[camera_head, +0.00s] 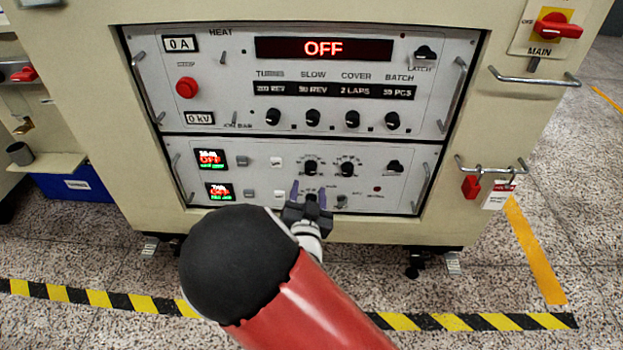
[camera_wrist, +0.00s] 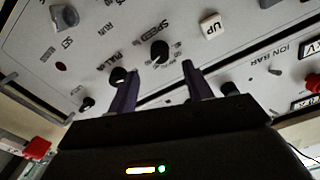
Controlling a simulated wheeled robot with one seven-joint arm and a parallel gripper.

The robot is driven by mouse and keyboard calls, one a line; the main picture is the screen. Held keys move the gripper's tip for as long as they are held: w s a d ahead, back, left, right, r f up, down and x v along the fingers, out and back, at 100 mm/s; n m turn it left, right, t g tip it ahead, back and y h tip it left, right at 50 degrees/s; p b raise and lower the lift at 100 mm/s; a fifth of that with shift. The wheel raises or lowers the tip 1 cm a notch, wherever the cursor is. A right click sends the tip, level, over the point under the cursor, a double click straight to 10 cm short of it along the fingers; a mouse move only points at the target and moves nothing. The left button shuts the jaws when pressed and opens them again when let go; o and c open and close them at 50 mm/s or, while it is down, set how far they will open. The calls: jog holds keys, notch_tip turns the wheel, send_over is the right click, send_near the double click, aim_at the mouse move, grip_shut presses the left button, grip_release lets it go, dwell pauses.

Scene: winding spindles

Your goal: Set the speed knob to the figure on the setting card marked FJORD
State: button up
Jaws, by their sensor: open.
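The speed knob (camera_wrist: 160,52) is a black dial with a printed scale on the grey panel, beside the word SPEED in the wrist view. My gripper (camera_wrist: 158,72) is open and empty. Its two purple fingers reach toward the panel with the speed knob in the gap between their tips. Whether they touch it, I cannot tell. The knob's exact setting is too small to read. In the head view my gripper (camera_head: 308,191) is at the lower panel, with a black knob showing between the fingers. No card that reads FJORD is legible in either view.
The lower panel (camera_head: 259,177) holds other knobs, buttons and two small displays reading OFF. Another black knob (camera_wrist: 118,76) sits close by one fingertip. A white UP button (camera_wrist: 211,27) is near the other. A red-and-white tag (camera_head: 499,196) hangs from the right rail, unreadable.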

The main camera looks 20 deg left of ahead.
aim_at(310, 172)
jog(key=shift+x, duration=2.8)
jog(key=c, duration=1)
jog(key=shift+o, duration=0.2)
